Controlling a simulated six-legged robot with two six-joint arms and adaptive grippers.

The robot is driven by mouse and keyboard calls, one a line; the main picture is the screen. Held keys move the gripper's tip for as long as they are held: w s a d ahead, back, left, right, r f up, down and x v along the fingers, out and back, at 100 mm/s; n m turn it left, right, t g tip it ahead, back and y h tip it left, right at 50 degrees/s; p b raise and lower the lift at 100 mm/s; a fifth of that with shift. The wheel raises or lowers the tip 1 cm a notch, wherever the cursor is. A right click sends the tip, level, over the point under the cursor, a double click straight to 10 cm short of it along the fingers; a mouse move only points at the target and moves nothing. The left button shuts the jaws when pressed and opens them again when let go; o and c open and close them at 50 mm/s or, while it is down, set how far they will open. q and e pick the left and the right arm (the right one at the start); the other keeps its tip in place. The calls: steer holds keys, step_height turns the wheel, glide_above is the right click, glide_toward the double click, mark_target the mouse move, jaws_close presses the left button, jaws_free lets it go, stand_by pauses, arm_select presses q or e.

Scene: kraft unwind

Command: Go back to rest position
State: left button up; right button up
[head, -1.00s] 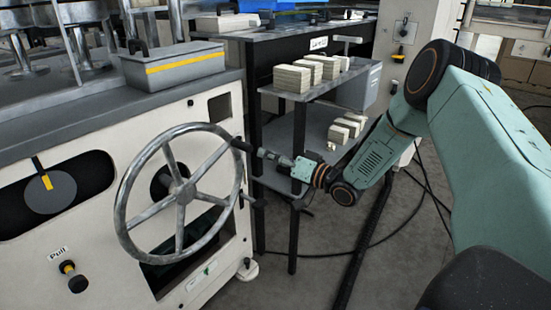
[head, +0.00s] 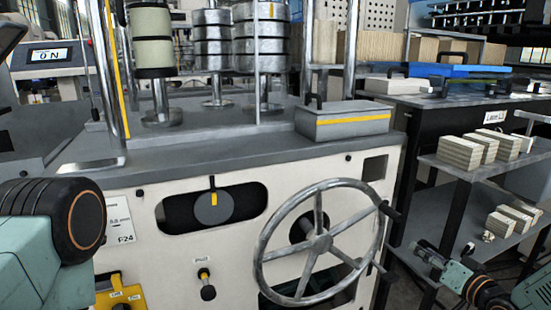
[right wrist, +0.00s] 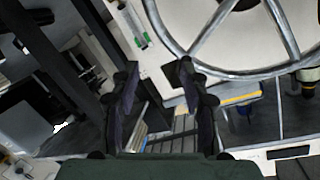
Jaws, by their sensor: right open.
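My right gripper (head: 424,250) shows at the lower right of the head view, to the right of the metal handwheel (head: 262,240) on the machine front. In the right wrist view its two dark fingers (right wrist: 162,85) are spread apart with nothing between them. The handwheel rim (right wrist: 222,73) shows at the top right there, beyond the fingers. The gripper looks apart from the wheel and its dark handle (head: 390,211). My left arm stands at the left edge of the head view; its gripper is out of the picture.
A cream machine (head: 150,240) with a pull knob (head: 207,292) fills the middle. A grey box with a yellow stripe (head: 345,124) sits on its top. To the right, a shelf (head: 480,172) holds several pale stacks (head: 459,152). Dark posts stand close to my right gripper.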

steer(key=s+a+f+g+h+p, duration=0.1)
steer(key=s+a+f+g, duration=0.3)
steer(key=s+a+f, duration=0.4)
steer(key=s+a+f+g+h+p, duration=0.1)
steer(key=s+a+f+g, duration=0.5)
steer(key=s, duration=0.5)
arm_select(q)
step_height(320, 180, up, 4)
steer(key=shift+f+p, duration=0.1)
steer(key=shift+p, duration=0.8)
arm_select(e)
steer(key=s+a+f+n+g, duration=0.1)
steer(key=s+g, duration=0.1)
steer(key=s, duration=0.9)
steer(key=s+a+f+n+g+h, duration=0.1)
steer(key=s+n+g, duration=0.1)
steer(key=s, duration=0.9)
steer(key=shift+s+g, duration=0.25)
steer(key=shift+g, duration=0.55)
arm_select(q)
steer(key=shift+s+a, duration=0.1)
arm_select(e)
steer(key=shift+w, duration=0.15)
